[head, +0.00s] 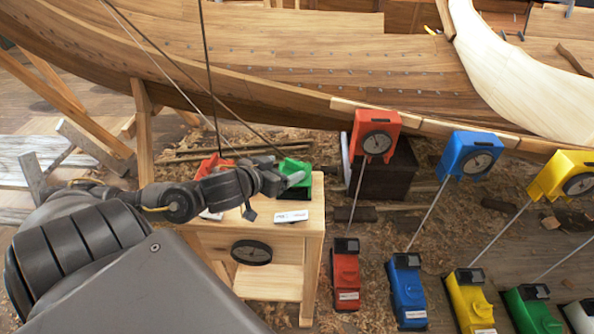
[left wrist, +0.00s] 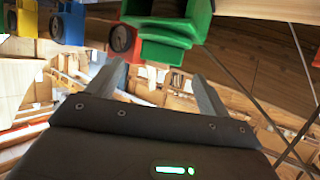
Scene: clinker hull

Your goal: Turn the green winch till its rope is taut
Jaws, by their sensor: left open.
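The green winch (head: 296,166) sits on the far side of a small wooden stand, partly hidden by my left gripper. A thin dark rope (head: 190,75) runs from near it up to the upper left; I cannot tell how tight it is. My left gripper (head: 288,181) is at the winch's near side, jaws open. In the left wrist view, a large green body (left wrist: 165,38), seemingly the winch, lies ahead of the two spread fingers (left wrist: 160,72). I cannot tell whether they touch it. My right gripper is not in view.
The stand (head: 312,240) also bears a red device (head: 213,165) left of the winch and a white label (head: 291,216). Red (head: 376,135), blue (head: 470,153) and yellow (head: 562,175) gauge boxes stand right. The wooden hull (head: 280,60) spans the back.

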